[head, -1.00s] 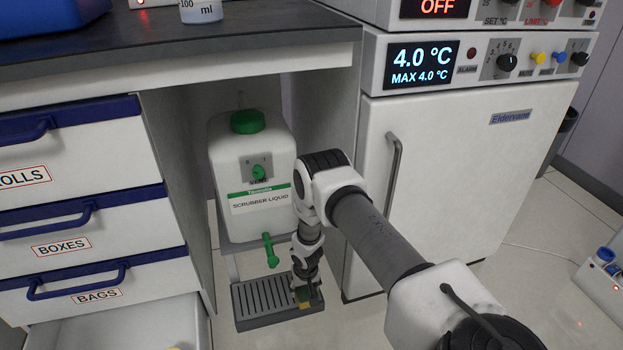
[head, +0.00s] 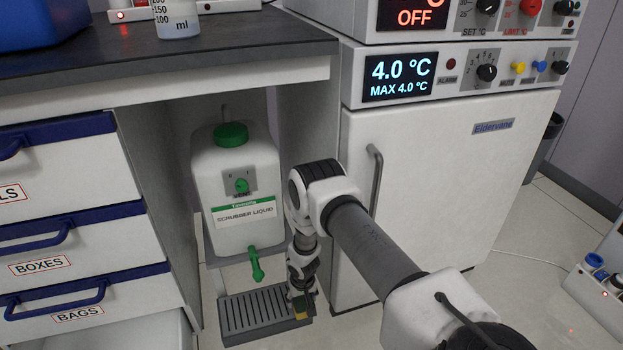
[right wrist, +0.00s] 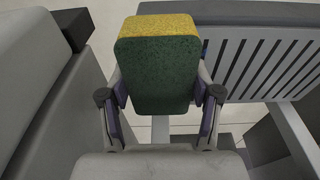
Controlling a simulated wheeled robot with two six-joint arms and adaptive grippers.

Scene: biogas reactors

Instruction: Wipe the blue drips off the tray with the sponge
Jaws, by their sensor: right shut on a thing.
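My right gripper (head: 300,298) is shut on a sponge (right wrist: 157,72), which is dark green with a yellow layer. The sponge also shows small in the head view (head: 300,308), at the right end of the tray. The tray (head: 238,333) is dark grey and slatted, below the green tap of a white canister. In the right wrist view the tray (right wrist: 222,17) is behind and to the right of the sponge. I cannot tell whether the sponge touches the tray. My left gripper is not in view.
The scrubber liquid canister (head: 237,185) stands on a stand under the bench, with its green tap (head: 256,264) above the tray. A white fridge (head: 440,190) is close on the right.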

